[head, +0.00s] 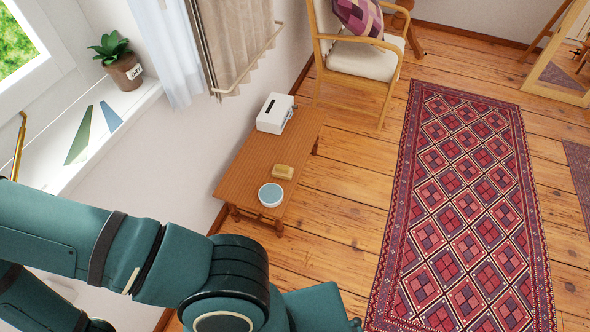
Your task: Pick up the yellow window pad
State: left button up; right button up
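The yellow window pad (283,171) is a small tan-yellow block lying on a low wooden bench (245,163) below the window. It sits just behind a round white container with a pale blue top (271,195). My teal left arm comes in from the left and crosses the bottom of the head view, in front of the bench. Its gripper is not visible, and I cannot see my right gripper. Nothing touches the pad, and its top and front are in plain view.
A white box (273,114) stands at the bench's far end. The windowsill (62,160) holds a potted plant (123,72). A cushioned wooden chair (362,60) stands beyond the bench. Bare floor and a red patterned rug (465,190) lie to the right.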

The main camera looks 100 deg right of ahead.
aim_at(285, 172)
jog(key=z, duration=3.3)
